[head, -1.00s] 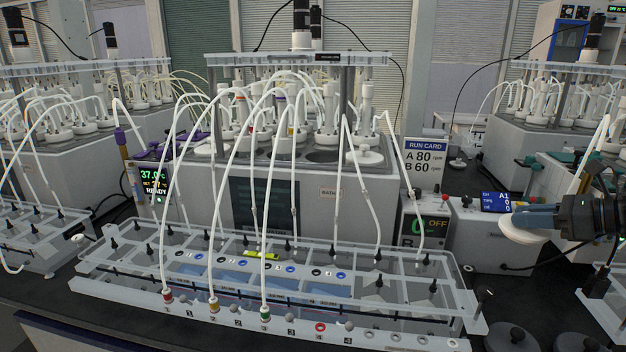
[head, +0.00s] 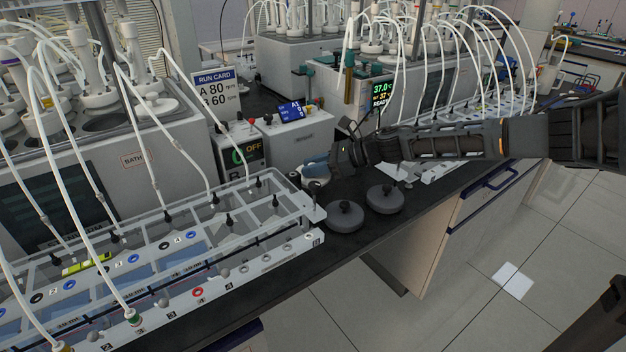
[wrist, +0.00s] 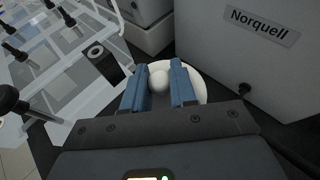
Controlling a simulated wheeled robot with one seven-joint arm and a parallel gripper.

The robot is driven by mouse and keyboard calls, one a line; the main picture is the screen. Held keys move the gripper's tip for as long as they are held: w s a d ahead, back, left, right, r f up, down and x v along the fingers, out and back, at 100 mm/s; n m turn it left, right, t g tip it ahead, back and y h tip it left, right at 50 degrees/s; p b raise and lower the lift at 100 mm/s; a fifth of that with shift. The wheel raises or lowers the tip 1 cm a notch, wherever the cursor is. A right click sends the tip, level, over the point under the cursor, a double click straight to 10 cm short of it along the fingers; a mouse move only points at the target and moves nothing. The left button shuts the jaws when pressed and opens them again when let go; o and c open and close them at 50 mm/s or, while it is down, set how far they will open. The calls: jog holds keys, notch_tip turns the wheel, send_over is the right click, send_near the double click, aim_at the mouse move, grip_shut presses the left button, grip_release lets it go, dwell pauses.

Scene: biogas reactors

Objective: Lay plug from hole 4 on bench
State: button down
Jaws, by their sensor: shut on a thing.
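The plug is a white disc with a round knob. In the wrist view the plug (wrist: 196,80) lies between the two blue fingers of my gripper (wrist: 160,84), which is shut on the knob. In the head view my gripper (head: 316,168) is low over the dark bench (head: 300,247), beside the grey box, with the plug (head: 318,183) partly hidden beneath it. I cannot tell whether the disc touches the bench. An open dark hole (head: 108,122) shows in the top of the bath (head: 150,142); its number is not readable.
The clear tube rack (head: 285,182) stands left of my gripper. A grey box (head: 300,140) is close behind it. Two dark round weights (head: 386,198) sit in front, near the bench edge. Tubes run from the bath to the rack.

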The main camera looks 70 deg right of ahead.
jog(key=shift+f, duration=2.4)
jog(key=c, duration=0.9)
grip_release()
jog(key=shift+f, duration=0.1)
jog(key=shift+r, duration=0.2)
jog(key=b+v, duration=0.2)
jog(key=v, duration=1)
jog(key=shift+b, duration=0.3)
